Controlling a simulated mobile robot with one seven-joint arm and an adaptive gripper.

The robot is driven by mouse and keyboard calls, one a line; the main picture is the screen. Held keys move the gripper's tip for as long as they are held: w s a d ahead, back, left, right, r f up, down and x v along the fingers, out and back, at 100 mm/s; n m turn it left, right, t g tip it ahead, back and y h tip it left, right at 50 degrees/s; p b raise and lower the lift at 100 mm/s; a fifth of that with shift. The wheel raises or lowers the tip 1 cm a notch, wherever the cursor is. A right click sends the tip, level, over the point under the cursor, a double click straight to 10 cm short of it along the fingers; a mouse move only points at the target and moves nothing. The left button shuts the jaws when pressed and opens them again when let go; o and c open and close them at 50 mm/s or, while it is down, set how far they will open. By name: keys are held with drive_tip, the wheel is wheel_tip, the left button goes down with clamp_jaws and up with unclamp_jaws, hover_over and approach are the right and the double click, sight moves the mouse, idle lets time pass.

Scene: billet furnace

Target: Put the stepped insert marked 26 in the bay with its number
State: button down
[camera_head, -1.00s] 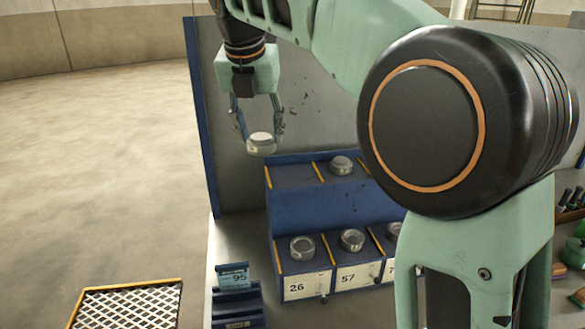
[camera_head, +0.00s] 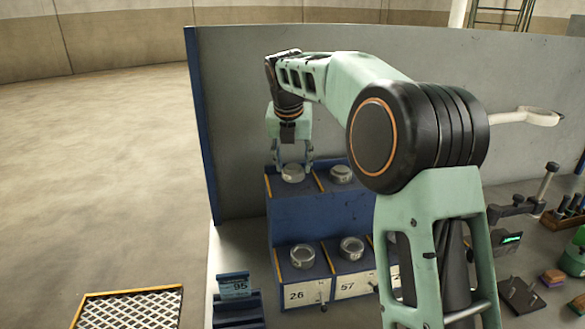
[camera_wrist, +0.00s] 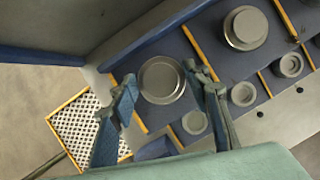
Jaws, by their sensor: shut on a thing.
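My gripper (camera_head: 293,163) is shut on a round grey stepped insert (camera_head: 293,174), at the leftmost bay of the blue rack's upper tier (camera_head: 315,212). In the wrist view, the insert (camera_wrist: 162,78) is between the two fingers (camera_wrist: 163,92), left of a yellow divider. I cannot read its number or tell whether it touches the shelf. The white label 26 (camera_head: 296,295) is on the front of the lower tier's leftmost bay. A hollow grey round piece (camera_head: 302,256) sits in that bay.
Another insert (camera_head: 341,174) stands in the adjacent upper bay, beyond a yellow divider. The lower bay labelled 57 (camera_head: 350,286) holds a round piece (camera_head: 352,248). A grey panel (camera_head: 240,110) rises behind the rack. A blue holder marked 95 (camera_head: 235,288) stands at front left.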

drive_tip(key=shift+a+f, duration=0.1)
drive_tip(key=shift+f, duration=0.65)
drive_tip(key=shift+f, duration=0.1)
drive_tip(key=c, duration=1.1)
unclamp_jaws()
drive_tip(key=shift+f, duration=0.15)
drive_tip(key=v, duration=1.2)
